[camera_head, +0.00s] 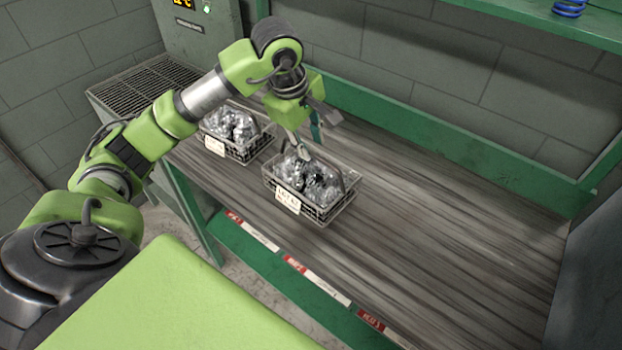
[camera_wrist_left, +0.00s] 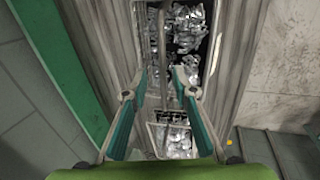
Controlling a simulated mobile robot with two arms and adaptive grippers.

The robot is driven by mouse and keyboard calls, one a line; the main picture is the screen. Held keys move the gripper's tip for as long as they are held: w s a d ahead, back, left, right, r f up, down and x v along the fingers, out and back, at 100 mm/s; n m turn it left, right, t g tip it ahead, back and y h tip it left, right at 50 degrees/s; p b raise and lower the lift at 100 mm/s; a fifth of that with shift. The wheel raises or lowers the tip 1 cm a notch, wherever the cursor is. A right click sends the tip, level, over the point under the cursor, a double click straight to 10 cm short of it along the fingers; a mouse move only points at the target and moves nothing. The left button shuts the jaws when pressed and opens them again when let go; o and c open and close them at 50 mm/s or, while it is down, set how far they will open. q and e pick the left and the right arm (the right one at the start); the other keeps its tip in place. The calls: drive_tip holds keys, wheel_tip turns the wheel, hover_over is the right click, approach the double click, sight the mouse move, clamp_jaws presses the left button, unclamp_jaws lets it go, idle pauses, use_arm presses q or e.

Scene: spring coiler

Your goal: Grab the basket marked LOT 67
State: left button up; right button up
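Two wire baskets of shiny metallic pieces stand on the worktable. One basket (camera_head: 322,215) is near the middle, with a white tag (camera_head: 288,200) on its front; it also shows at the top of the left wrist view (camera_wrist_left: 215,52). The other basket (camera_head: 250,156) is to its left, also tagged, and shows lower in the wrist view (camera_wrist_left: 152,133). The tag writing is too small to read surely. My left gripper (camera_wrist_left: 164,74) is open above the middle basket's back-left part. A thin handle bar (camera_wrist_left: 161,35) runs between the fingers in the picture; I see no grip on it.
The grey worktable (camera_head: 440,240) is clear to the right of the baskets. A green rail (camera_head: 420,125) runs along its back. A green shelf (camera_head: 500,22) with a blue coil (camera_head: 569,8) hangs above. A grey control box (camera_head: 200,45) stands behind at left.

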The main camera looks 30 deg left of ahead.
sight(311, 152)
use_arm(q)
drive_tip(key=x, duration=0.2)
drive_tip(key=p+x, duration=0.1)
drive_tip(key=shift+s+a+f, duration=0.15)
drive_tip(key=shift+s+a, duration=0.05)
drive_tip(key=shift+a, duration=0.05)
drive_tip(key=shift+w+f, duration=0.2)
drive_tip(key=shift+f, duration=0.3)
clamp_jaws()
drive_tip(key=shift+r, duration=0.15)
drive_tip(key=shift+w, duration=0.1)
